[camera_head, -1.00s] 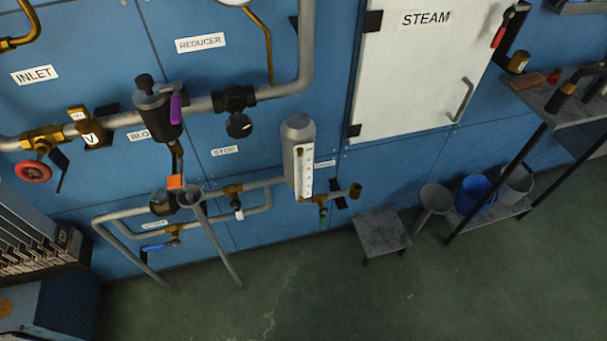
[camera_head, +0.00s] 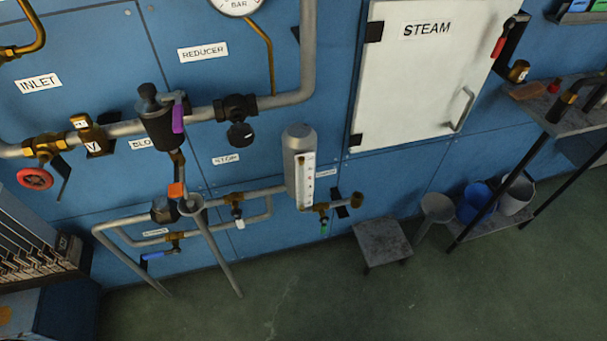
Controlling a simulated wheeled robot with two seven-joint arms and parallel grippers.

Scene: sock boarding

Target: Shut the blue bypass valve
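The blue-handled bypass valve (camera_head: 158,254) is on the lower pipe loop, low on the blue wall panel. Its blue lever lies roughly along the pipe, next to a brass body (camera_head: 175,240). A small white label (camera_head: 155,232) sits just above that pipe, too small to read. On the parallel pipe above is a brass valve with a white-tipped handle (camera_head: 238,222). A green-handled valve (camera_head: 324,226) is to the right, below the gauge cylinder. Neither of my grippers shows in the head view.
A purple lever (camera_head: 178,116), an orange handle (camera_head: 176,190) and a red handwheel (camera_head: 35,179) are on the pipework. A funnel on a slanted pipe (camera_head: 212,244) stands before the loop. A grey stool (camera_head: 383,243) and a rack (camera_head: 28,245) flank open green floor (camera_head: 290,300).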

